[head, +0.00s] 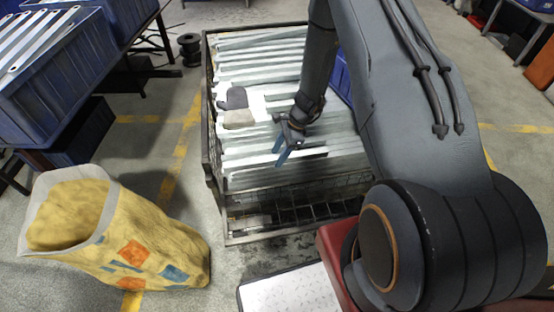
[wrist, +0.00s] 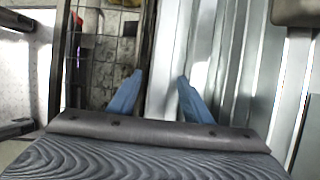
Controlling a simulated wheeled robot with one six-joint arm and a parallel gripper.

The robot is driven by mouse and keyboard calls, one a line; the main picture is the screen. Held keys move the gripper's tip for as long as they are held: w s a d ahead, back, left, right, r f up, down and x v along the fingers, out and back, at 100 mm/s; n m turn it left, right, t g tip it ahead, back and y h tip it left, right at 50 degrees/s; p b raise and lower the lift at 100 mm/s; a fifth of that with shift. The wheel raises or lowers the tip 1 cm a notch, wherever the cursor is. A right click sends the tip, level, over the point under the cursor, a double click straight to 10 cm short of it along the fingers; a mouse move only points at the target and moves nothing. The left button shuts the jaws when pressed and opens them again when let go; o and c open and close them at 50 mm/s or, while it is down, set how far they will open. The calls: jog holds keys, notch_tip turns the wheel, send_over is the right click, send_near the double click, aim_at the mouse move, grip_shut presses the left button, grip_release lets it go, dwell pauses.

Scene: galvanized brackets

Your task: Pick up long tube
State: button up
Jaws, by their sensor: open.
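Several long, shiny galvanized tubes (head: 262,60) lie side by side in a dark metal crate (head: 211,150). They run left to right in the head view; I cannot tell which one is the task's tube. My gripper (head: 283,160) is over the near part of the crate, with its blue fingers pointing down. In the wrist view my gripper (wrist: 160,77) is open, fingers apart, with nothing between them. A pale long tube (wrist: 167,50) shows below and beyond the fingertips, beside the crate's edge. The gap between fingers and tube is hard to judge.
Two gloves or cloths, one dark (head: 236,98) and one beige (head: 238,119), lie on the tubes. A yellow sack (head: 150,240) stands left of the crate. Blue bins (head: 50,70) are at the upper left. Wire mesh (wrist: 100,60) is left of the fingers.

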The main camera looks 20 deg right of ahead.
grip_shut()
jog(key=shift+r, duration=0.1)
